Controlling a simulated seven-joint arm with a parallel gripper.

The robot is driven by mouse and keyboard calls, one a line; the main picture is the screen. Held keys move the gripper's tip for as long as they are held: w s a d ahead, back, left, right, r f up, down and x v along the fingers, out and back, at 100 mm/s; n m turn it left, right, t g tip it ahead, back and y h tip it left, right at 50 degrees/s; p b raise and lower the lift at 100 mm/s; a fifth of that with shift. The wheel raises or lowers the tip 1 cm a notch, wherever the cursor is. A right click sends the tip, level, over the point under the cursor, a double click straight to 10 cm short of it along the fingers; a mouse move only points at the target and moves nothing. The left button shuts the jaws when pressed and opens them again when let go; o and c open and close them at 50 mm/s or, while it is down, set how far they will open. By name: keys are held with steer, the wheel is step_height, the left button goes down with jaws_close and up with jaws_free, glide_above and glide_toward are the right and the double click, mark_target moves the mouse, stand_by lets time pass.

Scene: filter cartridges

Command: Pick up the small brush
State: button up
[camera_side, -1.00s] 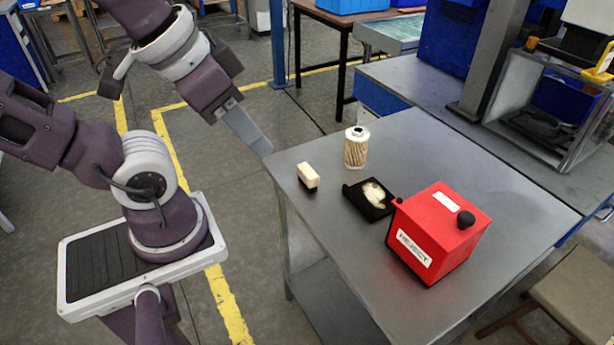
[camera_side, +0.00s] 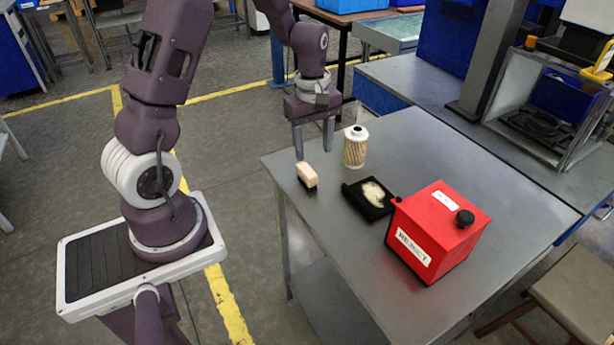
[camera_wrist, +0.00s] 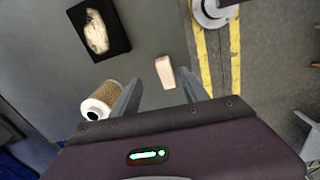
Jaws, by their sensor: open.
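The small brush (camera_side: 307,176) has a pale wooden top and dark bristles below. It stands on the grey metal table near its left edge. In the wrist view the brush (camera_wrist: 165,72) shows ahead of the fingers, a little above the gap between them. My gripper (camera_side: 314,155) is open and empty, fingers pointing down, above the table and behind the brush in the side view. In the wrist view my gripper's fingers (camera_wrist: 158,92) are spread apart. They do not appear to touch the brush.
A filter cartridge (camera_side: 356,147) stands close to my right-hand finger; it also shows in the wrist view (camera_wrist: 101,101). A black tray (camera_side: 352,199) holds a pale item. A red REJECT box (camera_side: 437,233) stands toward the front right. The table (camera_side: 490,180) is clear at the right.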

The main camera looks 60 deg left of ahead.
mark_target(307, 169)
steer(key=shift+n, duration=0.5)
steer(key=f, duration=0.3)
steer(key=a+f, duration=0.1)
steer(key=f, duration=0.1)
steer(key=a+f, duration=0.1)
steer(key=f, duration=0.2)
steer(key=shift+s+a+f, duration=0.15)
steer(key=shift+a+f, duration=0.1)
steer(key=shift+f, duration=0.45)
jaws_close()
